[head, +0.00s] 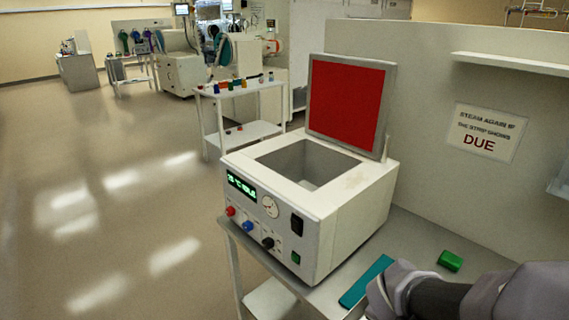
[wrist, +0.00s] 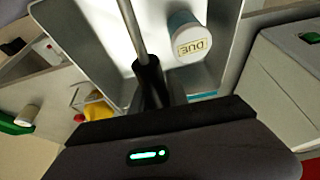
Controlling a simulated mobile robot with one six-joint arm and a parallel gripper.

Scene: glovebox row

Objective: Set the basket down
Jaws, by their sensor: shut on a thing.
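The basket (wrist: 226,50) is a grey open tray with a thin upright metal rod as its handle, in the wrist view. My gripper (wrist: 150,82) is shut on this rod with its black fingers. A white jar (wrist: 187,36) labelled DUE is inside the basket, at its right side. What lies under the basket is hidden, so I cannot tell whether it hangs or rests. In the head view the grey wrist part of my arm shows at the lower right; the basket does not show there.
A white bench unit (head: 310,220) with an open red lid (head: 346,103) and an empty well stands on the grey table (head: 435,240). A teal strip (head: 366,283) and a green block (head: 450,260) lie right of it. A wall with a DUE sign (head: 485,131) closes the back.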

